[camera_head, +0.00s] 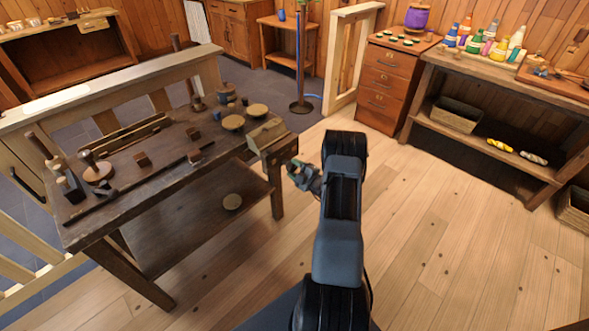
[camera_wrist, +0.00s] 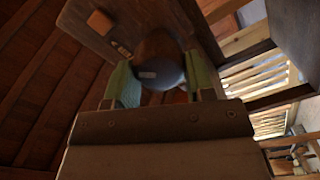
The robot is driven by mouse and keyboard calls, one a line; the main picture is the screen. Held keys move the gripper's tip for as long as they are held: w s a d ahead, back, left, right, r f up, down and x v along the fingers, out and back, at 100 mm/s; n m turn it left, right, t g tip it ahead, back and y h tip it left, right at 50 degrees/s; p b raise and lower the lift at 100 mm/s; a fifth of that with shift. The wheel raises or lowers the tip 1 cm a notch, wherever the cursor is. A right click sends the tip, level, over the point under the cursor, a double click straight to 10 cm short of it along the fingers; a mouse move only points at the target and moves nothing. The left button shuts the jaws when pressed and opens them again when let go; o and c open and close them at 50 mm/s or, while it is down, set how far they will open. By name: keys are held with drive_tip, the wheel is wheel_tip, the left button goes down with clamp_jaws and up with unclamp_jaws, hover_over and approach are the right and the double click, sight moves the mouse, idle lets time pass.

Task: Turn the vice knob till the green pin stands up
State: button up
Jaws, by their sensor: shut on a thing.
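The wooden vice (camera_head: 268,136) sits at the right end of the dark workbench (camera_head: 150,180). My gripper (camera_head: 293,166) is at the vice's front, on the side facing the open floor. In the wrist view my gripper (camera_wrist: 163,76) has its two green-padded fingers on either side of a dark, rounded knob (camera_wrist: 158,52) and is shut on it. A small pale mark shows on the knob's face. The knob stands out from a wooden vice face (camera_wrist: 90,35) that carries an orange-brown square. I cannot make out the green pin in either view.
Round wooden discs (camera_head: 233,122), small blocks and tools lie on the bench top. A drawer cabinet (camera_head: 388,85) and a shelf with bottles (camera_head: 490,75) stand at the right. The plank floor between is clear.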

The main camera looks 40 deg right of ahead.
drive_tip(key=shift+s+f, duration=0.2)
drive_tip(key=shift+f, duration=0.05)
drive_tip(key=o, duration=0.7)
drive_tip(key=shift+d, duration=0.15)
drive_tip(key=shift+o, duration=1.1)
drive_tip(key=shift+w+r, duration=0.1)
drive_tip(key=shift+r, duration=0.05)
drive_tip(key=s+d, duration=0.2)
drive_tip(key=s, duration=1.1)
drive_tip(key=shift+s+p, duration=0.3)
